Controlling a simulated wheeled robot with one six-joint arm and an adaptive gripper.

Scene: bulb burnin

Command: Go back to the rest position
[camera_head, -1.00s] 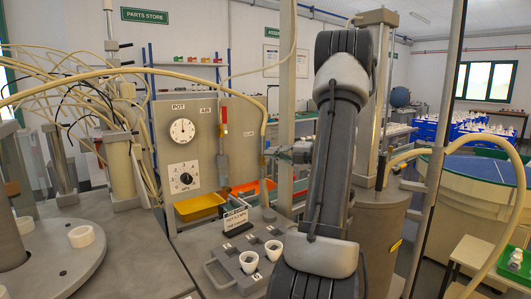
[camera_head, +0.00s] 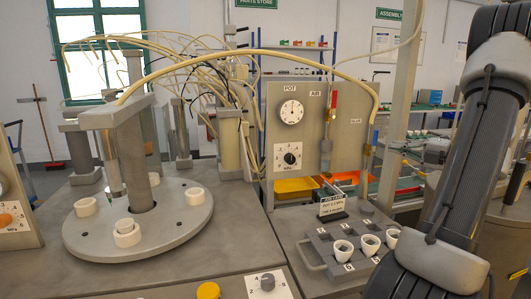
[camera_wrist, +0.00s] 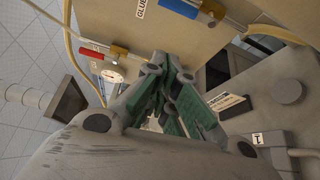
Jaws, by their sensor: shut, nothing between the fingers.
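My gripper (camera_wrist: 165,112) shows in the wrist view with its green-padded fingers drawn together and nothing between them. Beyond it in that view are a red valve handle (camera_wrist: 93,54) and a blue valve handle (camera_wrist: 181,8) on the beige panel. In the head view my arm stands upright along the right side, and its upper end runs out of the frame. The fingertips cannot be made out clearly there.
The beige gauge panel (camera_head: 273,130) stands behind a job card (camera_head: 332,205) and a rack with several white cups (camera_head: 343,250). A round turntable (camera_head: 88,238) with white rings is at left. A yellow button (camera_head: 208,291) and a dial (camera_head: 267,283) are at the front.

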